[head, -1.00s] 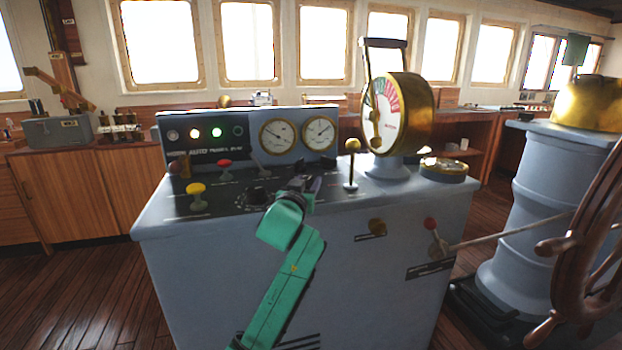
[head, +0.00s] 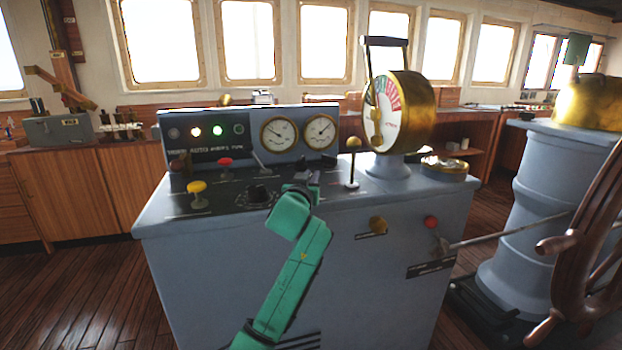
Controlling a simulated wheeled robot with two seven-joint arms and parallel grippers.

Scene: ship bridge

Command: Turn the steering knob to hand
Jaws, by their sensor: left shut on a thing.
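My left gripper (head: 308,172) is dark and reaches over the top of the grey-blue console (head: 200,255), with its green arm coming up from below. Its jaws are shut on a small control on the console top, which I take to be the steering knob. The gripper and wrist hide that knob almost wholly, so its pointer and setting cannot be read. A separate black round knob (head: 258,194) with a marked dial stands just left of the gripper. My right gripper is not in view.
Near the gripper stand a yellow knob (head: 197,188), a red knob (head: 225,162) and a brass-topped lever (head: 353,145). The brass telegraph (head: 410,110) rises at the right. A wooden wheel (head: 570,245) is at far right. Amber and green lamps glow on the panel.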

